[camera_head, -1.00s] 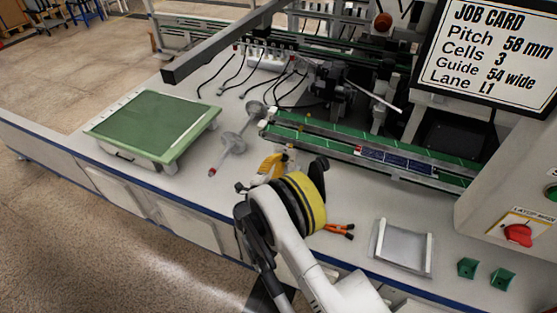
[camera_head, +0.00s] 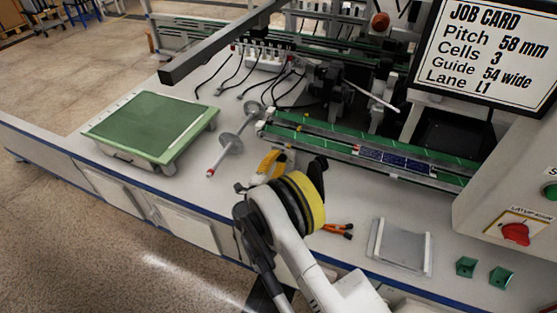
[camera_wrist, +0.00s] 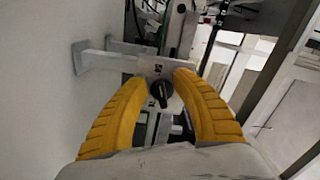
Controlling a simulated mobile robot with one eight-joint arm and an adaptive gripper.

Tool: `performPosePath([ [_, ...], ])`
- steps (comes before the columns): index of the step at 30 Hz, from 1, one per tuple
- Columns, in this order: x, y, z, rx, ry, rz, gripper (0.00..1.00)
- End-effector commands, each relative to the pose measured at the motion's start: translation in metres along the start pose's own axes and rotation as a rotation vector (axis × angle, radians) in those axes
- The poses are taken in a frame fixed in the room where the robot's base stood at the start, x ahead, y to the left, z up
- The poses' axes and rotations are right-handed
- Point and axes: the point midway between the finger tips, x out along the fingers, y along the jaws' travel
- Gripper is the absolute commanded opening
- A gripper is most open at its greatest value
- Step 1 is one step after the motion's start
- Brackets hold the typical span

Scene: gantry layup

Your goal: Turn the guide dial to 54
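The guide dial (camera_wrist: 160,92) is a black knob on a light metal plate in the wrist view. My gripper (camera_wrist: 174,84) has two yellow ribbed fingers, apart and empty, one on each side of the knob as seen in the picture. I cannot tell how far the fingertips are from the knob. The numbers on the plate are too small to read. In the head view my gripper (camera_head: 272,166) is at the front of the rail machine, and my wrist hides the dial. The job card (camera_head: 486,52) reads pitch 58 mm, cells 3, guide 54 wide, lane L1.
The green rails (camera_head: 330,137) carry dark blue cells (camera_head: 395,160). A green-topped board (camera_head: 150,124) and a rod with discs (camera_head: 231,143) lie left. Orange-handled pliers (camera_head: 337,230), a clear tray (camera_head: 400,248) and green blocks (camera_head: 466,267) lie right. A red switch (camera_head: 515,234) sits far right.

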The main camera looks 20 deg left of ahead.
Motion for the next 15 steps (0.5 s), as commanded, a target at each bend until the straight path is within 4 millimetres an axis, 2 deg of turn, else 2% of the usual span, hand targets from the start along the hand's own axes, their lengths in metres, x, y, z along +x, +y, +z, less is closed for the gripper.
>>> performPosePath([
  [4,-0.012,0.000,0.001,0.000,-0.003,-0.001,0.32],
  [12,-0.058,0.000,0.001,0.000,-0.001,0.000,0.32],
  [15,-0.068,-0.001,0.000,0.000,0.002,0.001,0.32],
])
